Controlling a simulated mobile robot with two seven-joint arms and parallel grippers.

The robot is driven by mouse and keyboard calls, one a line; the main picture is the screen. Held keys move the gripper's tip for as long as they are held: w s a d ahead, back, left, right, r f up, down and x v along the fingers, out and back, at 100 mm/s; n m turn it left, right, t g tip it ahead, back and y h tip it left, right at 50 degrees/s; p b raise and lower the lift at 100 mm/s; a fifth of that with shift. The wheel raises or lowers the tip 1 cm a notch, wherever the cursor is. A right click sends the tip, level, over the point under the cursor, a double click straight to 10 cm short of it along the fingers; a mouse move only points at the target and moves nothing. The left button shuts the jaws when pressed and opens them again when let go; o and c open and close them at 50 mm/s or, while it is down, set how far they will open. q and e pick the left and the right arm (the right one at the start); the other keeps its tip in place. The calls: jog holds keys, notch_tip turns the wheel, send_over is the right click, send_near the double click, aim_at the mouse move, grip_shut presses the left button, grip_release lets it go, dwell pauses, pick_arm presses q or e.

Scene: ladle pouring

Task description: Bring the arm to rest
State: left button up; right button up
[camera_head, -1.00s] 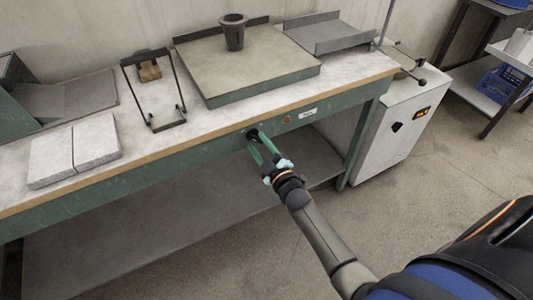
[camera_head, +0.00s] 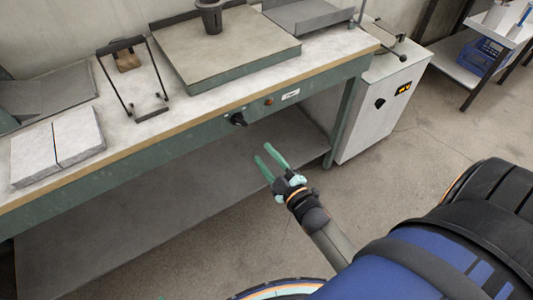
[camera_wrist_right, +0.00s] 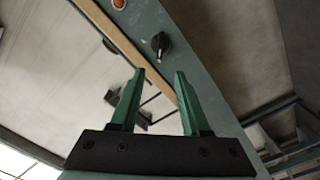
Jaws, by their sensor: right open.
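My right gripper (camera_head: 269,162) is open and empty in the head view. It hangs in front of the workbench, lower than the bench's front panel. Its two green fingers also show in the right wrist view (camera_wrist_right: 160,78), spread apart with nothing between them. The black knob (camera_head: 238,119) sits on the green front panel, up and left of the gripper and apart from it. The knob shows beyond the fingers in the right wrist view (camera_wrist_right: 160,44). My left gripper does not show.
The workbench (camera_head: 190,133) holds a dark crucible (camera_head: 211,17) on a raised plate, a black frame (camera_head: 133,80) and a pale slab (camera_head: 57,145). A white cabinet (camera_head: 375,115) stands right of the bench. The floor right of my gripper is open.

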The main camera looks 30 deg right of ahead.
dwell(0.4)
jog(key=s+a+f+m+g+y+p, duration=0.1)
jog(key=s+a+f+m+g+p, duration=0.1)
jog(key=s, duration=0.5)
jog(key=s+a+f+m+g+y+p, duration=0.1)
jog(key=s+a+f+m+g+p, duration=0.2)
jog(key=s+a+m+g+p, duration=0.1)
jog(key=s+a+m+g, duration=0.1)
jog(key=s+a+g, duration=0.1)
jog(key=s+g, duration=0.1)
jog(key=shift+s+a+f, duration=0.2)
jog(key=shift+s+a, duration=0.15)
jog(key=shift+s, duration=0.35)
